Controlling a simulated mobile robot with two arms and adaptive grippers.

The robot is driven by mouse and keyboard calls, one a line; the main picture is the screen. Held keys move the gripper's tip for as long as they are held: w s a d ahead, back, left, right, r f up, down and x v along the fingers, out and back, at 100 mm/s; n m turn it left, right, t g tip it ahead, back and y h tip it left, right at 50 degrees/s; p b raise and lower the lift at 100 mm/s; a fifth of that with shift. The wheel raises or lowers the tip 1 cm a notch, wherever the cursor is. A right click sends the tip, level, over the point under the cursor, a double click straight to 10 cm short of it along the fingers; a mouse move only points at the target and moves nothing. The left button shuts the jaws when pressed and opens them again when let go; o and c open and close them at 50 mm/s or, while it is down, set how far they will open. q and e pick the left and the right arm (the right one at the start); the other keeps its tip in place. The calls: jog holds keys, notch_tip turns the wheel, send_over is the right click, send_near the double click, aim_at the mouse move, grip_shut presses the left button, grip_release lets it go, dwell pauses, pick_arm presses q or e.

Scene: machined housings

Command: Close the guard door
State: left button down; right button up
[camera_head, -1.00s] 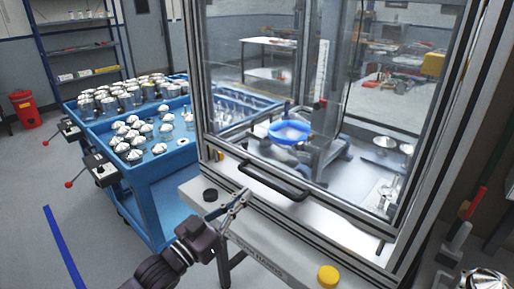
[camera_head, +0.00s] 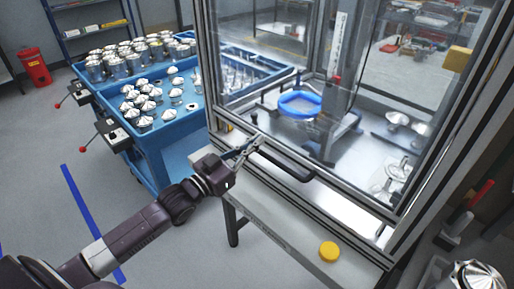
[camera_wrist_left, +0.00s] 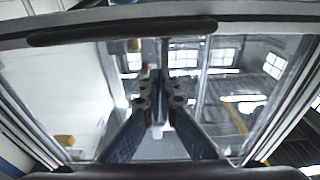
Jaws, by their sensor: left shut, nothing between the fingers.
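The guard door (camera_head: 352,130) is a large clear panel in a metal frame on the front of the enclosure. A long black bar handle (camera_head: 285,163) lies along its lower edge. A pale strip shows below the door's lower bar; I cannot tell how wide the gap there is. My left gripper (camera_head: 258,142) is shut and empty, its tips overlapping the handle's left end in the head view; contact cannot be told. In the left wrist view its fingers (camera_wrist_left: 160,100) point at the clear panel, and a dark bar (camera_wrist_left: 120,32) crosses above them. My right gripper is not in view.
A yellow button (camera_head: 329,252) sits on the front ledge. A blue cart (camera_head: 165,165) with metal parts stands left of the enclosure. A blue ring (camera_head: 300,104) on a fixture is inside. A red bin (camera_head: 35,68) stands at far left. The floor at lower left is clear.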

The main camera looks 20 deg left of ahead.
pick_arm(q)
jog(key=f, duration=0.2)
jog(key=f+p, duration=0.1)
jog(key=shift+w+d+f, duration=0.15)
jog(key=shift+w+f, duration=0.15)
jog(key=shift+f, duration=0.05)
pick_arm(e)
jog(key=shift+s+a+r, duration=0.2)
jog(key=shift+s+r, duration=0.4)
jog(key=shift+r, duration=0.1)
pick_arm(q)
jog(key=shift+f, duration=0.1)
